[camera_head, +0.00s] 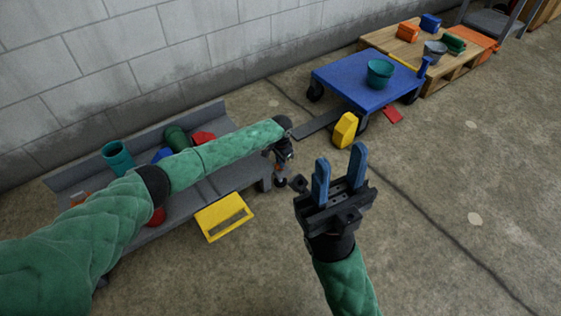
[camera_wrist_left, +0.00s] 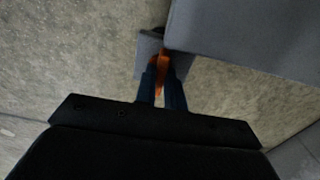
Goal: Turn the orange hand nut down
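The orange hand nut (camera_wrist_left: 163,66) shows in the left wrist view at the edge of a grey bench (camera_wrist_left: 250,32). My left gripper (camera_wrist_left: 162,84) has its two blue fingers close on either side of the orange piece, and they appear shut on it. In the head view my left gripper (camera_head: 283,172) is at the right end of the grey bench (camera_head: 235,180), pointing down; the nut cannot be made out there. My right gripper (camera_head: 340,170) is open and empty, held over the floor with its blue fingers apart.
The bench holds a teal pot (camera_head: 118,158) and other coloured items, partly behind my left arm. A yellow piece (camera_head: 223,215) is at its front. A blue cart (camera_head: 355,82) carries a green bowl (camera_head: 380,72); a yellow block (camera_head: 345,130) is nearby. Floor at right is clear.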

